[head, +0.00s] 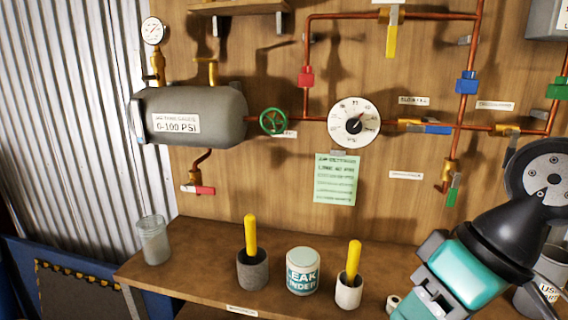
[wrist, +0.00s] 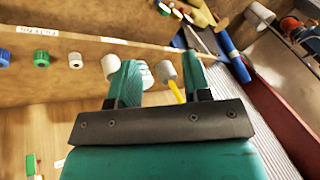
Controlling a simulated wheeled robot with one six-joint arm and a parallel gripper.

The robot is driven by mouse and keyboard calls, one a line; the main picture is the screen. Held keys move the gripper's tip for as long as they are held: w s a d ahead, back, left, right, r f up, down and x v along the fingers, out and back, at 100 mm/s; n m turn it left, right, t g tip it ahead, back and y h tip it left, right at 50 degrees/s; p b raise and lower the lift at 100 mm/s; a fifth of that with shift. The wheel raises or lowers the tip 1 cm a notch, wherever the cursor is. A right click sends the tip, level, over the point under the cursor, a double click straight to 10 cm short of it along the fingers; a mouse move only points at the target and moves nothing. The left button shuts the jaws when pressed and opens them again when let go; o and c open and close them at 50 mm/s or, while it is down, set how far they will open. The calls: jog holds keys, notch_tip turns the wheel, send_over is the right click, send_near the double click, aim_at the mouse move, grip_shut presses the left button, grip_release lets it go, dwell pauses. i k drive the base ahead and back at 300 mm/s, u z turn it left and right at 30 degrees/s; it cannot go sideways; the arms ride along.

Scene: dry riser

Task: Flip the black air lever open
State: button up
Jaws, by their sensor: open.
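A dark lever-like piece (head: 510,149) hangs by a brass valve (head: 508,130) on the right of the board in the head view. It may be the black air lever, but my arm is close beside it and I cannot tell for sure. I cannot make it out in the wrist view. My gripper (head: 425,292) is at the lower right of the head view, over the bench's right part and below the valve. In the wrist view my gripper (wrist: 160,66) has its two teal fingers apart, with nothing held between them.
Copper pipes carry a blue lever (head: 437,129), yellow lever (head: 391,40), red lever (head: 203,190) and green lever (head: 453,190). The bench (head: 205,255) holds a leak-finder can (head: 303,270) and yellow-handled pots.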

aim_at(515, 134)
jog(key=z, duration=0.7)
